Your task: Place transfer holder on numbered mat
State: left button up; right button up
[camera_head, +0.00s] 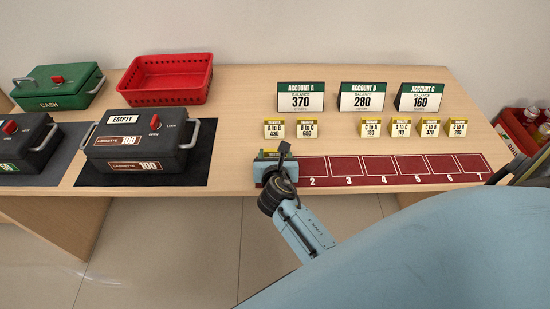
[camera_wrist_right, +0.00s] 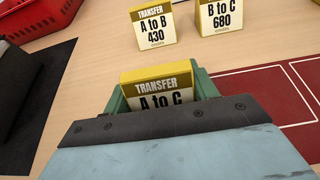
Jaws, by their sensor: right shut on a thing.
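The red numbered mat (camera_head: 400,182) lies along the front edge of the counter, with numbers 2 and up visible to the right of my gripper. My right gripper (camera_head: 274,162) is over the mat's left end and hides most of that end. A green part (camera_wrist_right: 204,84) shows around the holder in the right wrist view. Whether the holder touches the mat is hidden. My left gripper is not in view.
Transfer holders A to B (camera_head: 273,129) and B to C (camera_head: 308,130) stand behind the mat, with several more to the right. Account signs (camera_head: 300,97) stand behind them. Black cassettes (camera_head: 140,140), a green cash box (camera_head: 58,88) and a red basket (camera_head: 165,80) are left.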

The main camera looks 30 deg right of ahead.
jog(key=shift+f, duration=0.1)
jog(key=o, duration=1)
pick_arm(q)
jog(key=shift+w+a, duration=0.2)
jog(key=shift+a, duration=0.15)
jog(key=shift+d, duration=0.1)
